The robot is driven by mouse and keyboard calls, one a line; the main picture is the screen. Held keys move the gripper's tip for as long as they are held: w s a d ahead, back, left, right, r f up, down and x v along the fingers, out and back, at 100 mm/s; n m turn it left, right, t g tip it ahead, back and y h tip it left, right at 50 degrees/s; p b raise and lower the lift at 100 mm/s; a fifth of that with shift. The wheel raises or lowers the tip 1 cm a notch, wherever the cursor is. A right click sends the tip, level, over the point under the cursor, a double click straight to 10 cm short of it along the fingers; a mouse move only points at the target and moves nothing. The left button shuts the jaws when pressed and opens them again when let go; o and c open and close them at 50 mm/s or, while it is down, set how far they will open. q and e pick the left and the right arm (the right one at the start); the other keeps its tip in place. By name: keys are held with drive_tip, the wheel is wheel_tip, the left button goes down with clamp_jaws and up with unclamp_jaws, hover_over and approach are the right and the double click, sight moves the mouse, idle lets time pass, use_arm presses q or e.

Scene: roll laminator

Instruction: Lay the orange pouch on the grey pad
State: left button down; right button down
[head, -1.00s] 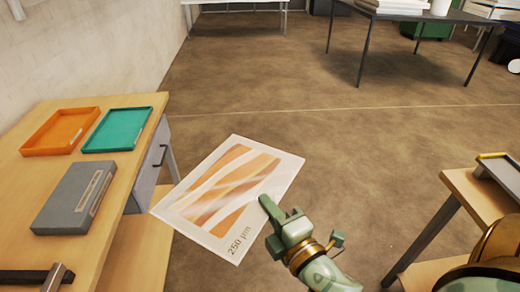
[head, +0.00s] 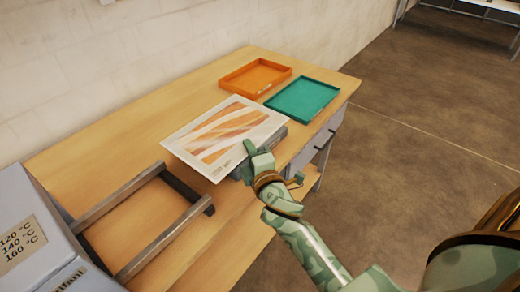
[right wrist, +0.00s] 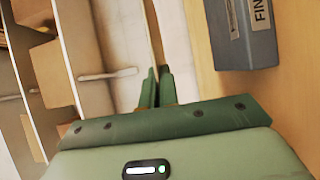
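The orange pouch (head: 224,135), a flat white-bordered sheet with orange stripes, is in my right gripper (head: 255,152), which is shut on its near right edge. The pouch spreads out over the grey pad (head: 279,138), a low grey block on the wooden table. The pouch hides most of the pad; whether they touch I cannot tell. In the right wrist view the fingers (right wrist: 156,88) are close together, and the pad (right wrist: 240,35) with its pale label lies to their right. My left gripper is not in view.
An orange tray (head: 255,77) and a teal tray (head: 302,99) lie at the back of the table. A grey machine (head: 45,240) with temperature markings stands at the lower left, with metal rails (head: 172,240) beside it. Bare tabletop (head: 125,160) lies left of the pouch.

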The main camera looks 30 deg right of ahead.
drive_tip(key=w+d+f+b, duration=0.1)
drive_tip(key=d+f, duration=0.1)
drive_tip(key=d, duration=0.1)
drive_tip(key=w+d+f+b, duration=0.1)
drive_tip(key=w+d+f, duration=0.1)
drive_tip(key=f, duration=0.1)
drive_tip(key=w+d+f+b, duration=0.1)
drive_tip(key=d+f, duration=0.1)
drive_tip(key=d, duration=0.1)
drive_tip(key=shift+w+d+f, duration=0.15)
drive_tip(key=shift+d, duration=0.15)
drive_tip(key=shift+w+d+f+b, duration=0.15)
drive_tip(key=shift+d+f+b, duration=0.15)
drive_tip(key=shift+d+f, duration=0.1)
drive_tip(key=f, duration=0.1)
drive_tip(key=f+b, duration=0.2)
drive_tip(key=f, duration=0.1)
drive_tip(key=shift+w+d, duration=0.15)
drive_tip(key=shift+d, duration=0.1)
drive_tip(key=shift+r, duration=0.2)
drive_tip(key=c, duration=2)
unclamp_jaws()
drive_tip(key=shift+f, duration=0.2)
drive_tip(key=o, duration=0.3)
drive_tip(key=shift+r, duration=0.1)
